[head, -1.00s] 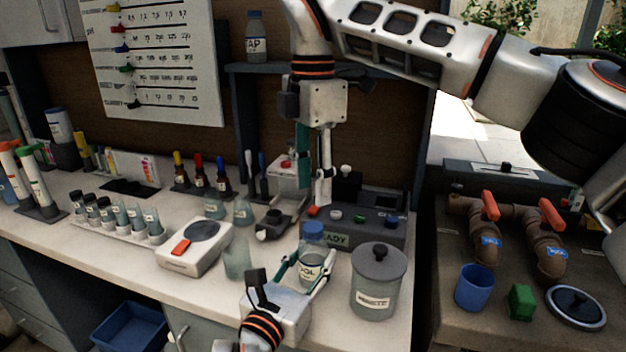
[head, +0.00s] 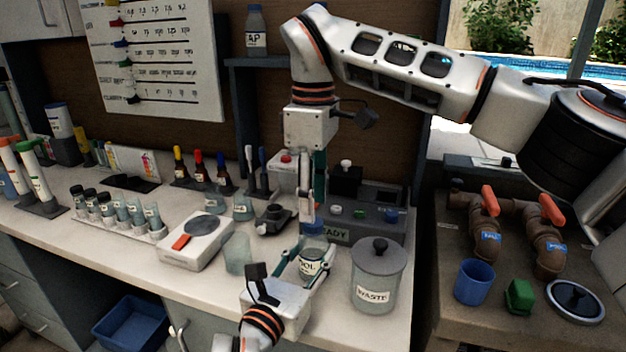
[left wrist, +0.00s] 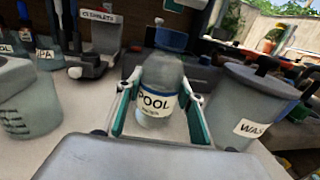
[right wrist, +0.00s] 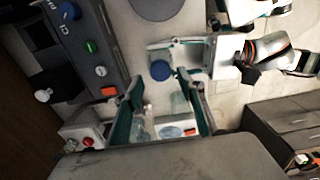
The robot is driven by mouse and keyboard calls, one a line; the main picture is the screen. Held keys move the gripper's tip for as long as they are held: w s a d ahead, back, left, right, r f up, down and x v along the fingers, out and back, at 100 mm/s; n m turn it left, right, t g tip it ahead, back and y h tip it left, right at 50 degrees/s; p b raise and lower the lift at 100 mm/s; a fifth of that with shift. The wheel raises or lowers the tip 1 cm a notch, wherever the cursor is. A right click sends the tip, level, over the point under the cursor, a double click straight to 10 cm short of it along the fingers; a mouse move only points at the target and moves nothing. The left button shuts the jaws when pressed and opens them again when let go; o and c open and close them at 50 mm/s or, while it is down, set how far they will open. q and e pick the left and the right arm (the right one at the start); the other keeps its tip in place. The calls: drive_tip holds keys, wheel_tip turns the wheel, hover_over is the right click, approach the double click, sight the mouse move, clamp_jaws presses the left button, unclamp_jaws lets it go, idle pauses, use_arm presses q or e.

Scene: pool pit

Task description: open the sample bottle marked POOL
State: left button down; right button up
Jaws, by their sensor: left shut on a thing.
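The sample bottle marked POOL (head: 309,267) stands upright near the bench front, with its blue cap (head: 312,229) on. In the left wrist view its POOL label (left wrist: 155,103) faces me. My left gripper (head: 314,250) is shut on the bottle's body, one finger on each side. My right gripper (head: 312,210) points down from above, its fingertips just over the cap. In the right wrist view its fingers (right wrist: 160,80) are apart, and the blue cap (right wrist: 160,70) shows between and beyond the tips. I cannot tell whether they touch it.
A lidded WASTE jar (head: 377,280) stands close right of the bottle. An empty beaker (head: 237,254) and a white scale (head: 196,242) are to the left. A grey READY device (head: 365,222) is behind. Little bench is free around the bottle.

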sight(316, 228)
drive_tip(key=shift+f, duration=1.8)
